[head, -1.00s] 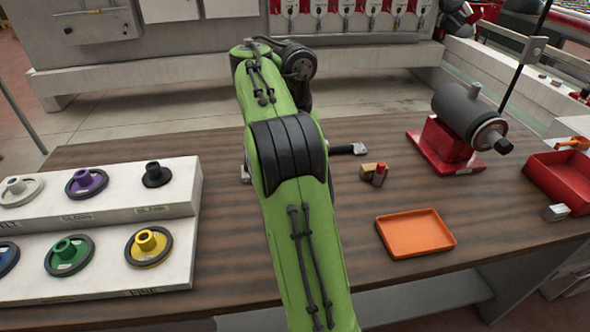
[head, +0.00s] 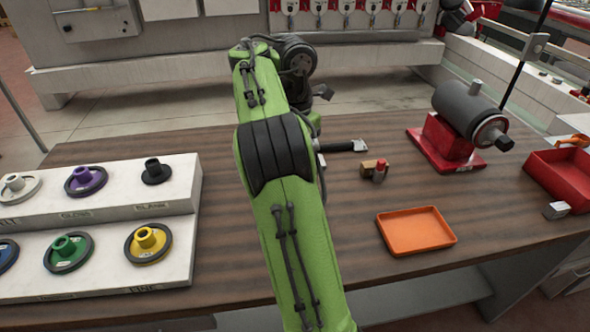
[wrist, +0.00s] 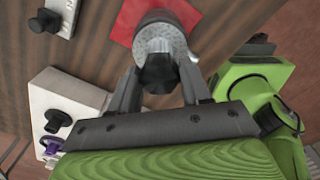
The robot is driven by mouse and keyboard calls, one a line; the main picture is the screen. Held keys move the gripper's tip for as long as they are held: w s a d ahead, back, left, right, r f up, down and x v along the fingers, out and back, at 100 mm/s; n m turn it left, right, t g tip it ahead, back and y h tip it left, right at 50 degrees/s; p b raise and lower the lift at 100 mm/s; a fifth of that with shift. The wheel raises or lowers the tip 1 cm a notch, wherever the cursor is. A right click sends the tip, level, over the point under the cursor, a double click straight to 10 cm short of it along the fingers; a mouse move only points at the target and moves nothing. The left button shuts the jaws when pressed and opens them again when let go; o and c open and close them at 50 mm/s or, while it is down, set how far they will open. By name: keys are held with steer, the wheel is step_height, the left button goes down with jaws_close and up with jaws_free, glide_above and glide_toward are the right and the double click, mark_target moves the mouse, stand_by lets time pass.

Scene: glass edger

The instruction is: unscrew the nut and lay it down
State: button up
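The dark nut (head: 503,144) sits on the front end of the spindle of a grey motor (head: 462,108) on a red base (head: 440,148), at the right of the table in the head view. In the wrist view the black nut (wrist: 159,74) shows between my fingers, with the grey round flange (wrist: 158,38) behind it. My gripper (wrist: 160,84) is open, its two fingers on either side of the nut in the picture. The head view shows my arm well left of the motor, so the fingers look apart from the nut. My fingertips are not clearly seen there.
An orange tray (head: 416,232) lies empty at the table's front right. A red bin (head: 562,180) stands at the right edge. A small red-and-tan object (head: 374,170) lies mid-table. A white stepped rack (head: 110,240) with coloured wheels fills the left.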

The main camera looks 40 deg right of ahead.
steer(key=c, duration=0.4)
steer(key=n+b, duration=0.1)
steer(key=n, duration=0.5)
steer(key=shift+c, duration=0.2)
steer(key=n+b, duration=0.1)
steer(key=n, duration=0.5)
steer(key=shift+n, duration=0.4)
steer(key=n, duration=0.4)
steer(key=shift+r, duration=0.2)
steer(key=shift+r+p, duration=0.5)
steer(key=shift+p, duration=0.15)
steer(key=shift+r+p, duration=1.75)
steer(key=shift+p, duration=0.05)
